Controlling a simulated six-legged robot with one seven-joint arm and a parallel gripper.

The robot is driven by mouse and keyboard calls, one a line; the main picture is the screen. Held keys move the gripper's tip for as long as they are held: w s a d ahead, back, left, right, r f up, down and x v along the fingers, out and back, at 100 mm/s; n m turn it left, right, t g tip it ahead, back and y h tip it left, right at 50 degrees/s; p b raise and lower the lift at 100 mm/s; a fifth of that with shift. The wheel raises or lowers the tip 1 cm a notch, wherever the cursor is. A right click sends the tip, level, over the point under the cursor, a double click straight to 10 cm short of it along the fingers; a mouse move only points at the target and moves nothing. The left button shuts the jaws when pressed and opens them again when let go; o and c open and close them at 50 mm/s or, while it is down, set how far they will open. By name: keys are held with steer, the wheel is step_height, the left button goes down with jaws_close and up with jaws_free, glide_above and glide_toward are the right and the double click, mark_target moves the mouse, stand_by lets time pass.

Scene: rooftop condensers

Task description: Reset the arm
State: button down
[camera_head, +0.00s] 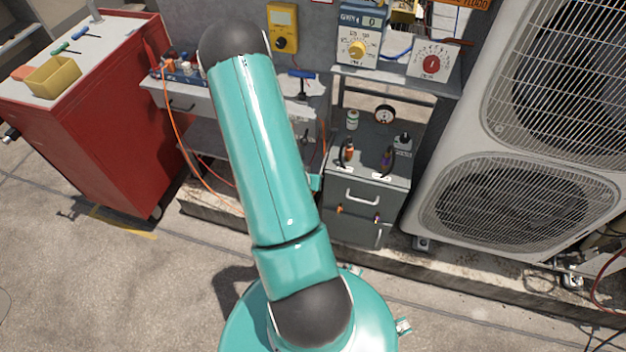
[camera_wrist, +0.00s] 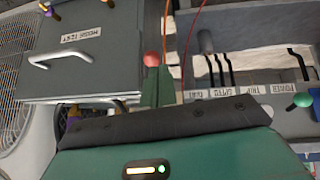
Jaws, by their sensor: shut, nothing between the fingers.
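My gripper (camera_wrist: 157,86) shows in the wrist view as two narrow green fingers close together, shut and with nothing held. Just beyond the fingertips is a small red ball knob (camera_wrist: 151,58); I cannot tell whether they touch. In the head view my teal arm runs up the middle of the picture, bending at a dark joint near the top. It hides most of the gripper there. The grey cabinet (camera_head: 366,205) with silver handles stands to the right of the arm, and its front (camera_wrist: 95,50) also shows at upper left in the wrist view.
A red tool cabinet (camera_head: 110,150) with a yellow bin (camera_head: 53,78) stands at left. A large condenser unit (camera_head: 515,150) fills the right. A workbench (camera_head: 185,98) with orange cables is behind the arm. The concrete floor in front is mostly clear.

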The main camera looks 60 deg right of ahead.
steer(key=shift+a+r, duration=0.4)
steer(key=shift+r, duration=0.15)
steer(key=w+a+r+n+t+y, duration=0.2)
steer(key=w+a+r, duration=0.4)
steer(key=w+r, duration=0.25)
steer(key=w+a+r+n+t+y, duration=0.1)
steer(key=w+a+r+n+t, duration=0.15)
steer(key=w+a+r, duration=0.5)
steer(key=w+a+r+n+t+y, duration=0.2)
steer(key=w+a+r+n+y, duration=0.15)
steer(key=a+r, duration=0.8)
steer(key=s+a+r+n+g+y, duration=0.1)
steer(key=s+a+r+n, duration=0.6)
steer(key=s+a+r, duration=0.6)
steer(key=shift+s+a+r+n, duration=0.3)
steer(key=shift+a+r, duration=0.4)
steer(key=shift+a, duration=0.35)
